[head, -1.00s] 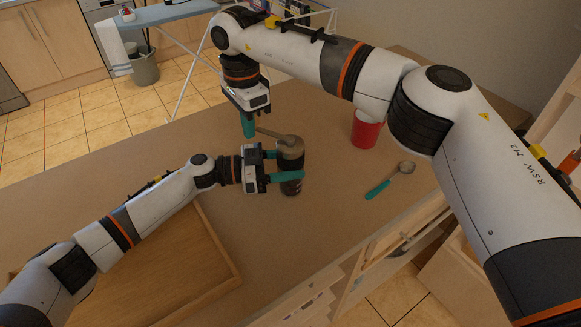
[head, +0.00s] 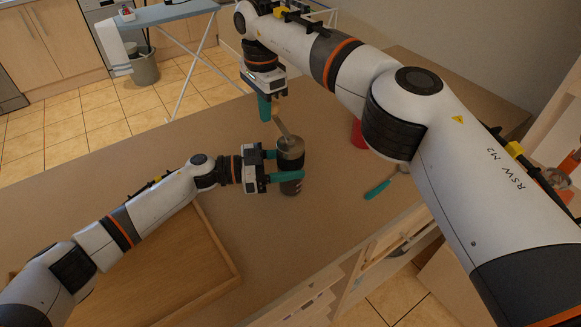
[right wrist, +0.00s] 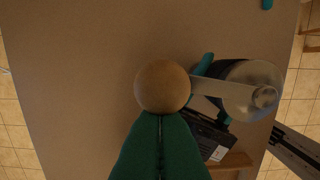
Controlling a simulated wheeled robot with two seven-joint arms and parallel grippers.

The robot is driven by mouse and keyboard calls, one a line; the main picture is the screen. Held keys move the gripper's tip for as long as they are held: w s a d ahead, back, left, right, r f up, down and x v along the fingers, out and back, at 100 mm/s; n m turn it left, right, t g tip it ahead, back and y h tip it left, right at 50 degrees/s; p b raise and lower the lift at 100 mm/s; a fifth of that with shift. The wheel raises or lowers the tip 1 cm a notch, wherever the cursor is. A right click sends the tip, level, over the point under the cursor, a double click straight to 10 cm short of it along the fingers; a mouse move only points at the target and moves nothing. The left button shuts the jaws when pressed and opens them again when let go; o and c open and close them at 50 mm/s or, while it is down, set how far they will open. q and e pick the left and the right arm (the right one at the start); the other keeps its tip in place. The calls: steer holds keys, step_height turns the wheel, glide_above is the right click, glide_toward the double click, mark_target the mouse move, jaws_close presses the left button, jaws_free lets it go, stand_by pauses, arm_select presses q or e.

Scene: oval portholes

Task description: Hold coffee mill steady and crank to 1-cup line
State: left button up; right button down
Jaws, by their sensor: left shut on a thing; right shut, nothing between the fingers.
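The coffee mill (head: 290,160) stands upright on the table, a dark cylinder with a metal top. My left gripper (head: 284,168) is shut around its body from the left. The metal crank arm (head: 282,127) points up and left from the mill's top in the head view. In the right wrist view the crank's round wooden knob (right wrist: 162,86) is at the tips of my right gripper (right wrist: 160,114), whose green fingers are together and empty. I cannot tell if they touch the knob. The right gripper also shows in the head view (head: 264,112). No cup line is visible.
A teal-handled scoop (head: 377,190) lies right of the mill, its bowl partly behind my right arm. A red cup (head: 358,134) is mostly hidden by that arm. A wooden tray (head: 222,262) lies at the front left. The table behind the mill is clear.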

steer(key=shift+w+d, duration=0.1)
steer(key=shift+r, duration=0.15)
step_height(320, 180, up, 7)
stand_by(0.9)
stand_by(0.4)
arm_select(q)
steer(key=o, duration=1.5)
steer(key=shift+c, duration=0.2)
